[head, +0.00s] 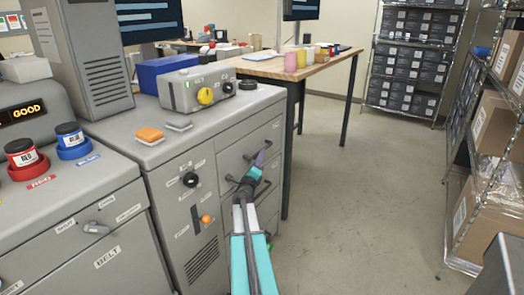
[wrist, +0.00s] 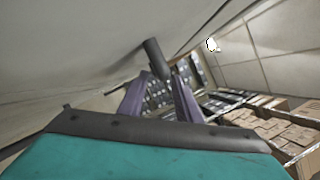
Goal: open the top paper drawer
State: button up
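The grey cabinet's front carries the top paper drawer (head: 238,143), a flat panel with a dark bar handle partly hidden behind my gripper. The drawer looks shut. My gripper (head: 262,157) is at this handle, its purple fingers close to the drawer front. In the wrist view, the dark handle bar (wrist: 155,58) juts from the pale panel, and its end shows between the tips of my gripper (wrist: 160,78). The fingers are apart, with gaps visible. Whether either finger touches the bar I cannot tell.
A lower drawer sits below, mostly behind my arm. A grey control box (head: 195,90) and an orange sponge-like block (head: 150,134) are on the cabinet top. A wooden table (head: 300,68) stands behind. The floor (head: 350,200) to the right is clear up to the shelving with cartons (head: 480,200).

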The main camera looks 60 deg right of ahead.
jog(key=shift+p+x, duration=0.4)
jog(key=shift+x, duration=1.8)
grip_shut()
